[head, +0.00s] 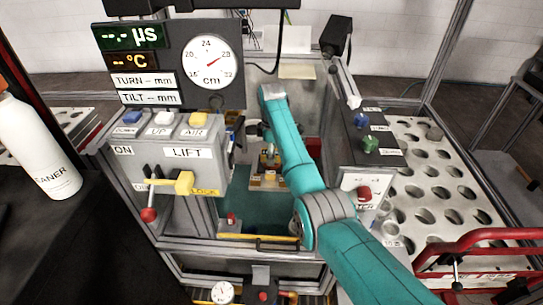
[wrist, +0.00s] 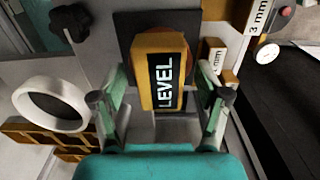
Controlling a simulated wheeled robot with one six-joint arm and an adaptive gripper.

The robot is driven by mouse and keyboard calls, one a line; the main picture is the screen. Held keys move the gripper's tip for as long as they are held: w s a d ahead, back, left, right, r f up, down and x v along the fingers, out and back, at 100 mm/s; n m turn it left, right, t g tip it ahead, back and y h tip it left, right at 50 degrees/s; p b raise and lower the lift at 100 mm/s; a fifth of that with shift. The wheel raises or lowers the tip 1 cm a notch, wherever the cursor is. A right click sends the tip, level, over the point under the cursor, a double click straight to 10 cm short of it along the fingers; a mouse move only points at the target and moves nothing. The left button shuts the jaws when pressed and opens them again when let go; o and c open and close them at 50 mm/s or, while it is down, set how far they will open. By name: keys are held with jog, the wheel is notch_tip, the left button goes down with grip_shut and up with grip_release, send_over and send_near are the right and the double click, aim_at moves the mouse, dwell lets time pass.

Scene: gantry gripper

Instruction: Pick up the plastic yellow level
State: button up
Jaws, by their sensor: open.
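The yellow level (wrist: 143,75) is a block with a black face printed LEVEL. In the wrist view it stands in front of a dark square plate (wrist: 122,30), at the upper middle. My gripper (wrist: 160,88) is open, with one finger to the left of the level and one to its right. A gap shows between the level and each finger, so it is not gripped. In the head view my teal arm reaches into the gantry frame; I cannot make out the gripper or the level there for certain.
In the wrist view a white ring (wrist: 22,98) and a black knob (wrist: 72,22) are at left, and yellow blocks marked in mm (wrist: 230,78) at right. The head view shows the LIFT control box (head: 190,135) left of the arm and a dark box with knobs (head: 362,150) right.

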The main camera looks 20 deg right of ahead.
jog(key=shift+r, duration=0.1)
grip_shut()
